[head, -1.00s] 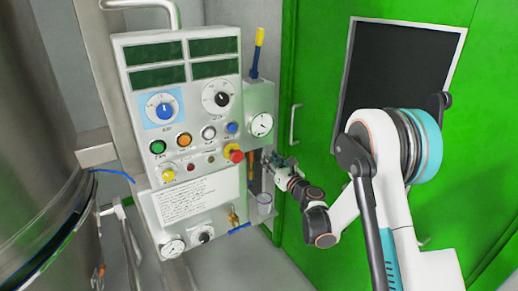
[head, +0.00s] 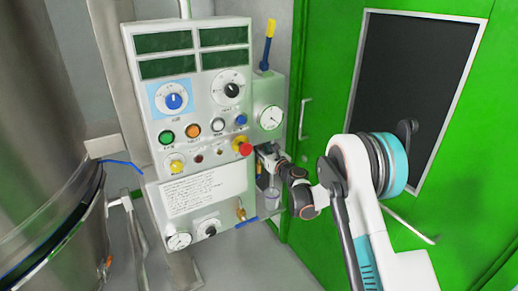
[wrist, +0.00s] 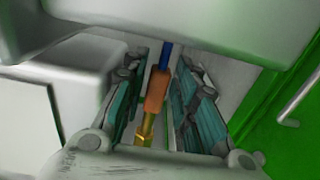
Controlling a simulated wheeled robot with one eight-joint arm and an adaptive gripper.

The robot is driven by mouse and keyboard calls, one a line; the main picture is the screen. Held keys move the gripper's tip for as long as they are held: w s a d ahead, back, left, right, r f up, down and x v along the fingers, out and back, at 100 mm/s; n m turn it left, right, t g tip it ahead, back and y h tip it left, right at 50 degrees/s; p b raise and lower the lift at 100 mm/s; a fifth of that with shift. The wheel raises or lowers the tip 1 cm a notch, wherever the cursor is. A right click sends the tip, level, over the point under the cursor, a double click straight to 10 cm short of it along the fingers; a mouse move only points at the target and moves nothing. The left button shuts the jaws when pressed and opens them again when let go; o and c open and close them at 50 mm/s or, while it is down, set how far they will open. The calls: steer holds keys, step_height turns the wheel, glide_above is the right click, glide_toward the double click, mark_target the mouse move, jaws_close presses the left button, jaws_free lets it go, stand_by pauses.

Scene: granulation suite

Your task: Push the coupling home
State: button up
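In the wrist view, an orange-brown coupling sleeve (wrist: 156,90) stands nearly upright, with a blue tube (wrist: 165,55) above it and a brass fitting (wrist: 145,128) below. My gripper (wrist: 160,75) has its two teal-padded fingers apart, one on each side of the sleeve, with a visible gap on both sides. In the head view, my gripper (head: 267,157) is just below the round gauge, at the right edge of the control panel, and largely hides the coupling. How far the sleeve is seated on the fitting I cannot tell.
The control panel (head: 205,190) carries knobs, buttons and a red stop button (head: 243,147) close left of my gripper. A clear cup (head: 271,199) is below it. A green door (head: 325,110) with a handle (head: 305,118) is at right. A steel vessel (head: 45,130) fills the left.

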steer(key=shift+x, duration=1)
jaws_close()
steer(key=shift+f+b, duration=1.4)
steer(key=shift+f, duration=0.8)
jaws_free()
steer(key=shift+s, duration=0.1)
steer(key=v, duration=1.2)
